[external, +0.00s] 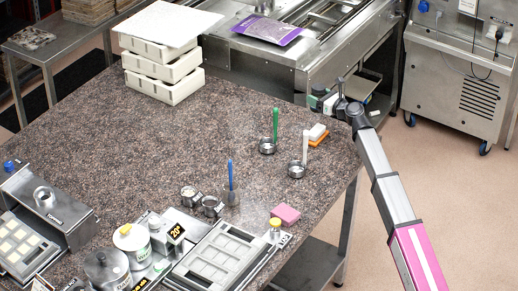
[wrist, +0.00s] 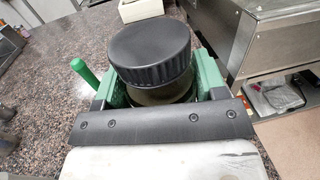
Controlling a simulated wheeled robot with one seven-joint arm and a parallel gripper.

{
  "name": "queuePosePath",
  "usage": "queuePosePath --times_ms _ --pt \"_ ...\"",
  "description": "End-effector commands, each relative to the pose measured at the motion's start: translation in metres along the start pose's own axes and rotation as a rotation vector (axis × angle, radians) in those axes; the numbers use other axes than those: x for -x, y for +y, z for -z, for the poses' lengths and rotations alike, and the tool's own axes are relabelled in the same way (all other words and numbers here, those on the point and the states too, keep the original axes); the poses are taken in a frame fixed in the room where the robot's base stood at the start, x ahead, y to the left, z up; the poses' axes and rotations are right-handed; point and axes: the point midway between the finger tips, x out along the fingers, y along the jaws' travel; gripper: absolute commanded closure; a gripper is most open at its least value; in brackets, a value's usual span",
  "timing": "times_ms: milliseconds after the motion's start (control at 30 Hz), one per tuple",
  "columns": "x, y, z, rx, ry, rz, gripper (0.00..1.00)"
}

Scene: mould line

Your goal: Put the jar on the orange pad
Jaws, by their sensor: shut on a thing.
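The jar (wrist: 152,55) has a wide black ribbed lid and a darker, partly hidden body, and stands between my gripper's green fingers in the wrist view. My gripper (wrist: 166,88) is shut on it. In the external view my gripper (external: 323,100) is at the table's far right edge, small and partly hidden by the arm, with the jar hard to make out. A flat orange thing (external: 319,141), which looks like the orange pad, lies on the table below my gripper, with a white block (external: 317,130) on or against it.
Small metal cups with a green stick (external: 276,124) and a white stick (external: 305,147) stand left of the orange thing. A pink block (external: 286,213) lies nearer the front. White trays (external: 163,70) are stacked at the back left. The table's middle is clear.

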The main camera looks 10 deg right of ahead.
Motion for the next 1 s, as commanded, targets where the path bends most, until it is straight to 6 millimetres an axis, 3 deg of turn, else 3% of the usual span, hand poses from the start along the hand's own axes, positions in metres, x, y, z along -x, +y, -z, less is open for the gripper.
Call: queuePosePath --times_ms 200,467,633,1000 --pt "0.002 0.001 0.038 -0.001 0.002 0.001 0.67" --pt "0.002 0.001 0.057 -0.001 0.001 0.002 0.67" --pt "0.002 0.001 0.08 -0.002 0.003 0.002 0.67" --pt "0.002 0.0 0.087 -0.001 0.001 0.002 0.67"
